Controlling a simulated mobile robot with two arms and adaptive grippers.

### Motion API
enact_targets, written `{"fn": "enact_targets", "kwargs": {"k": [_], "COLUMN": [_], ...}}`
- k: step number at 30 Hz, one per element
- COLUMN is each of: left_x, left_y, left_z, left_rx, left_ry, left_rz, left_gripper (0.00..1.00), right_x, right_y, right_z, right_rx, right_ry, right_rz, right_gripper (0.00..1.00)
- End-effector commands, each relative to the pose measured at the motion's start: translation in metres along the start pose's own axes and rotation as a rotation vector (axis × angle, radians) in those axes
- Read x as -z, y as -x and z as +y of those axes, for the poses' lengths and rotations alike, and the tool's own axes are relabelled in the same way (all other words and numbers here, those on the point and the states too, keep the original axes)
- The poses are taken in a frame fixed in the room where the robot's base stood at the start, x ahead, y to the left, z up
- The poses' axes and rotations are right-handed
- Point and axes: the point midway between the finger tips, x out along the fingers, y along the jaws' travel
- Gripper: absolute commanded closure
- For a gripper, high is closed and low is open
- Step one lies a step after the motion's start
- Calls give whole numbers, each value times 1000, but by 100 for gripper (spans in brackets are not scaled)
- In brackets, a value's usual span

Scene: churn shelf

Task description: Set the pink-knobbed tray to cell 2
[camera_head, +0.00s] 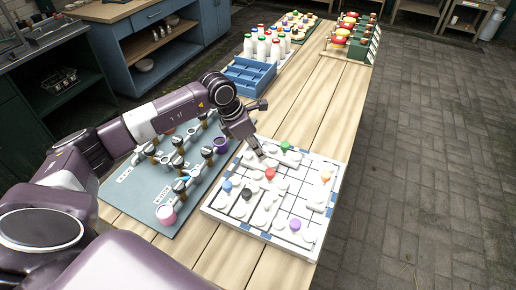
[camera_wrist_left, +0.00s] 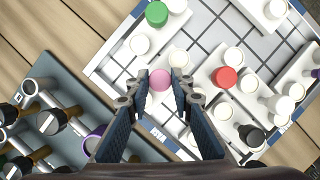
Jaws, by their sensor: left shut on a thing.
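The white grid board (camera_head: 262,237) lies on the wooden table and carries several white trays with coloured knobs. My left gripper (camera_head: 260,156) reaches down over its far left part. In the left wrist view the pink knob (camera_wrist_left: 159,80) sits between the fingertips of my left gripper (camera_wrist_left: 160,84), which is shut on it. The pink-knobbed tray is mostly hidden behind the gripper in the head view. The green knob (camera_head: 285,146) and red knob (camera_head: 270,174) are close by. I cannot read any cell numbers. My right gripper is not in view.
Blue (camera_head: 227,186), black (camera_head: 247,194), purple (camera_head: 295,224) and orange (camera_head: 326,176) knobs stand on other trays. A grey-blue panel with taps (camera_head: 140,190) lies left of the board. A blue crate (camera_head: 248,77) and white bottles (camera_head: 262,47) stand beyond.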

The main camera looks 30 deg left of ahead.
Motion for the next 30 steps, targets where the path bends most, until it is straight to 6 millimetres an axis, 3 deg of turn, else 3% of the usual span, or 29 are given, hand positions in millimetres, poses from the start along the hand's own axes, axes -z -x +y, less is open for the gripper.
{"fn": "enact_targets", "kwargs": {"k": [6, 16, 26, 27, 30], "left_x": [-3, -38, -40, -40, -40], "left_y": [-2, -17, -16, -16, -16], "left_z": [-3, -41, -42, -42, -42], "left_rx": [1, 1, 0, 0, 0], "left_ry": [-1, -3, 0, 0, 0], "left_rz": [-1, -3, -1, -1, -1], "left_gripper": [100, 100, 100, 75, 64], "right_x": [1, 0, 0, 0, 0], "right_y": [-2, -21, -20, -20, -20], "right_z": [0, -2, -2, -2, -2], "right_rx": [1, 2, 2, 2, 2], "right_ry": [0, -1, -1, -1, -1], "right_rz": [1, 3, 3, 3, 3], "right_gripper": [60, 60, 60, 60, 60]}}
